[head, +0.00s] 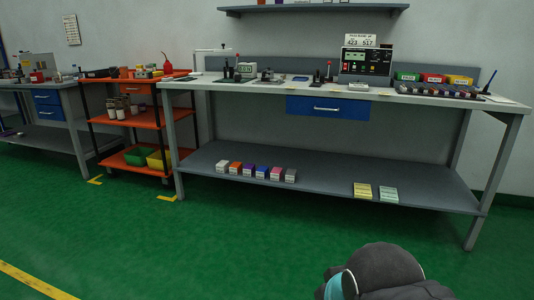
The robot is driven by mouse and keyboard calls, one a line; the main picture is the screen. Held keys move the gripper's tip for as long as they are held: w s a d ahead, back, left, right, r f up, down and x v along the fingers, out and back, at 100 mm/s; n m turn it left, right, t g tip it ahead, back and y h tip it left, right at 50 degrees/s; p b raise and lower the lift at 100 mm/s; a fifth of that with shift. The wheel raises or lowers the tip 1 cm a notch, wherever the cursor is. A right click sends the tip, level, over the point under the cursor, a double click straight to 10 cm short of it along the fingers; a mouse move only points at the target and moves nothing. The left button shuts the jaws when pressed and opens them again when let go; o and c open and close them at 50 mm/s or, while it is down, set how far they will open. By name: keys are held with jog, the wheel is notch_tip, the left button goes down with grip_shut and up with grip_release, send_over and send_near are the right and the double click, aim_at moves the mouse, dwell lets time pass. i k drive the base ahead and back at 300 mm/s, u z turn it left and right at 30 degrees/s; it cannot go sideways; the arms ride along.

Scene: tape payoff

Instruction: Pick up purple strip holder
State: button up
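A row of small boxes with coloured fronts and pale tops sits on the lower shelf of the grey workbench. The purple one (248,170) stands third from the left, between an orange box (235,168) and a blue box (261,172). It is small in view, and I cannot tell for sure that it is the strip holder. My gripper is not in view. Only a dark rounded part of my arm with a teal band shows at the bottom right, well in front of the bench.
The workbench (330,188) has legs at both ends and a blue drawer (328,107) above the shelf. Yellow and green packs (375,191) lie on the shelf's right. An orange cart (133,117) stands left of the bench. The green floor in front is clear.

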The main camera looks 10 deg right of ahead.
aim_at(443, 91)
jog(key=z, duration=0.25)
jog(key=i, duration=1.95)
jog(key=z, duration=0.65)
